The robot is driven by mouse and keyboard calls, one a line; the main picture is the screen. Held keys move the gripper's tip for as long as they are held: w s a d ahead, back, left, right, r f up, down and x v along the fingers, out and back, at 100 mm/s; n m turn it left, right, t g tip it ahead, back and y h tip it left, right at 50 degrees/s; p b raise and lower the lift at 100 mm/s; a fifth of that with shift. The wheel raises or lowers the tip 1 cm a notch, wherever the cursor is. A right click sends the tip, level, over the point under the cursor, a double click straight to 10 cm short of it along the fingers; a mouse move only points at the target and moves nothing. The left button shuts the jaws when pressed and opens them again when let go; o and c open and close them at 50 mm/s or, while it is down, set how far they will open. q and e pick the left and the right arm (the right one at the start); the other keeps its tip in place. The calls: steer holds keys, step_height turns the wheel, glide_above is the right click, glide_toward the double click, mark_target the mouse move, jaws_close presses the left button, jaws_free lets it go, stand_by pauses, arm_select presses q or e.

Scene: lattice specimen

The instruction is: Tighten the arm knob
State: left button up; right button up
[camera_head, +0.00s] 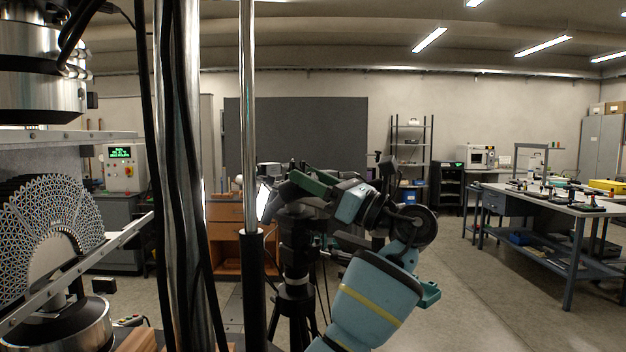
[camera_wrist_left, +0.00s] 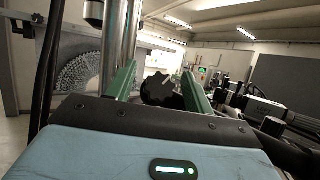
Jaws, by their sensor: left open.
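A black lobed knob (camera_wrist_left: 160,91) shows in the left wrist view, between the two green fingers of my left gripper (camera_wrist_left: 158,72). The fingers stand apart on either side of it, and I see no clear contact. How deep the knob sits between them I cannot tell. In the head view my left gripper (camera_head: 303,181) is at mid-picture, beside dark equipment on a black tripod (camera_head: 294,300). The knob cannot be made out for sure there. My right gripper is not in view.
A test machine with steel columns (camera_head: 188,200) and a fan-shaped lattice specimen (camera_head: 45,215) stands at left, close to my arm. A wooden drawer cabinet (camera_head: 226,212) is behind the tripod. A workbench (camera_head: 540,201) stands at right, with open floor before it.

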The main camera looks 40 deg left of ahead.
arm_select(q)
steer(key=b+v, duration=0.1)
steer(key=v, duration=0.7)
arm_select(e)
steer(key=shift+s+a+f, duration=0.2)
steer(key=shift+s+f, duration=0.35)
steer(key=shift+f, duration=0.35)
arm_select(q)
steer(key=shift+a, duration=0.1)
